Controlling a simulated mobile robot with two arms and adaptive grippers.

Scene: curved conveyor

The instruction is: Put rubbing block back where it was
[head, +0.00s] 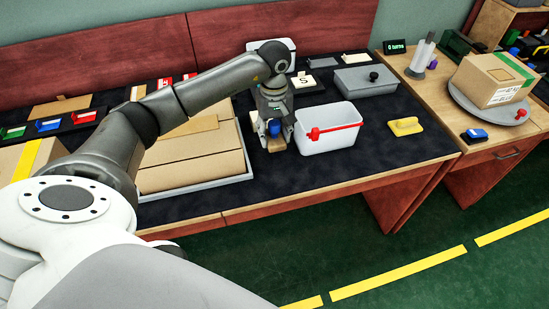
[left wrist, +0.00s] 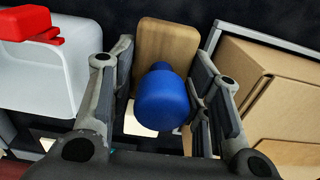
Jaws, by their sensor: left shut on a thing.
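The rubbing block, a wooden plate (left wrist: 165,48) with a round blue knob (left wrist: 162,98), is between the fingers of my left gripper (left wrist: 160,95). In the head view my left gripper (head: 276,140) points down at the dark mat, shut on the block, and the blue knob (head: 274,128) shows between its fingers. The gripper is just left of the white bin and right of the cardboard boxes. Whether the block touches the mat is hard to tell. My right gripper is not in view.
A white bin (head: 335,140) with a red handle stands close on the right. Flat cardboard boxes (head: 190,160) lie in a tray on the left. A yellow handled piece (head: 405,126) and a grey lidded box (head: 365,80) lie further right. The dark mat (head: 300,180) in front is clear.

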